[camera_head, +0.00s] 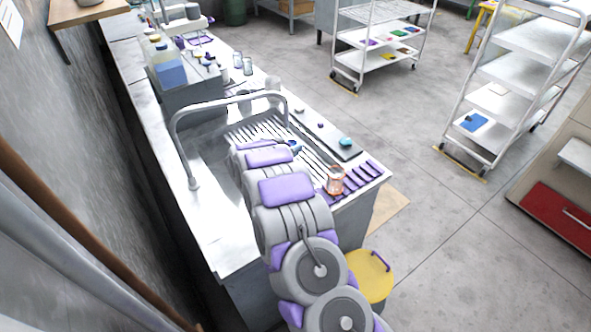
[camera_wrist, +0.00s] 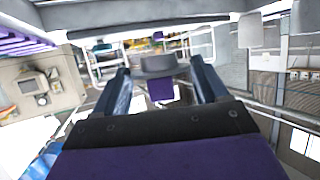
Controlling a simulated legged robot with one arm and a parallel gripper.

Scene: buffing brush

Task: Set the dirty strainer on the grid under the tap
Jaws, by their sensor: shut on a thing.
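The grey arched tap (camera_head: 230,104) stands over the sink counter in the head view. The ribbed metal grid (camera_head: 258,130) lies below its spout and is partly covered by my arm. In the wrist view my gripper (camera_wrist: 160,66) has its two dark blue fingers apart, with a grey piece (camera_wrist: 158,62) between their tips. I cannot tell for sure whether this piece is the strainer. In the head view my arm reaches over the sink and hides most of the gripper. A small blue round item (camera_head: 293,146) shows beside the arm's far end; I cannot tell what it is.
A copper-coloured jar (camera_head: 335,181) stands near the counter's front right edge, beside a purple slotted rack (camera_head: 362,183). A teal item (camera_head: 346,142) lies on a dark tray. Bottles and cups crowd the far counter. A yellow-lidded bin (camera_head: 370,268) stands on the floor.

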